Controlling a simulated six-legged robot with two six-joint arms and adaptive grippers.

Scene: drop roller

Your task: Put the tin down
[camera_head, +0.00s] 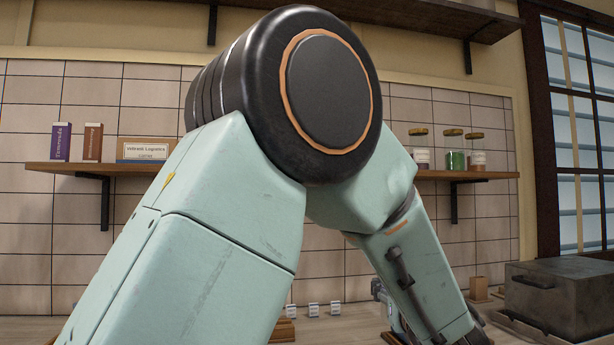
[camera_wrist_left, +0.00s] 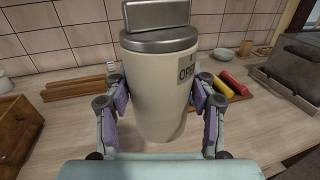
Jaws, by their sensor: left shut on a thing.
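My right gripper is not in view.
In the wrist view, red and yellow rollers (camera_wrist_left: 234,84) lie right of the tin, near a dark metal box (camera_wrist_left: 290,65). A wooden rack (camera_wrist_left: 75,90) and a wooden box (camera_wrist_left: 18,128) are at left. Wall shelves (camera_head: 75,168) hold boxes and jars.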

